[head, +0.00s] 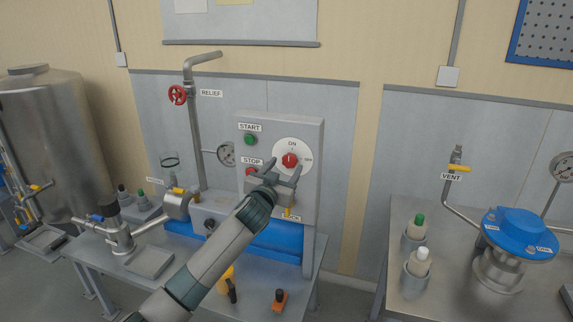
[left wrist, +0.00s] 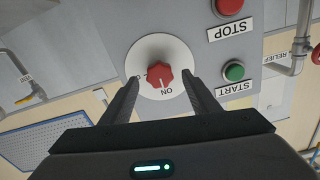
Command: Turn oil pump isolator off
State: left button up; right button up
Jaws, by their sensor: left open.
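The oil pump isolator is a red rotary knob (head: 290,160) on a white round dial (head: 303,148), on the upright grey panel (head: 318,135). The dial carries an ON label at its top in the head view. The knob also shows in the left wrist view (left wrist: 161,78), where its pointer appears to be towards the ON label. My left gripper (head: 283,166) is open in front of the dial. In the left wrist view its two fingers stand on either side of the knob, apart from it. My right gripper is not in view.
Left of the dial are a green START button (head: 250,140) and a red STOP button (head: 250,171). A red RELIEF handwheel (head: 177,95) and pipe stand further left. A blue-lidded vessel (head: 519,232) and bottles stand on the right bench (head: 450,295).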

pick_arm(q)
jog(key=shift+w+d, duration=0.25)
jog(key=shift+w, duration=0.6)
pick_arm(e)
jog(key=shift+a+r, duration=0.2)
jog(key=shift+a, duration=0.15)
pick_arm(q)
jog(key=c, duration=1)
jog(key=shift+c, duration=0.2)
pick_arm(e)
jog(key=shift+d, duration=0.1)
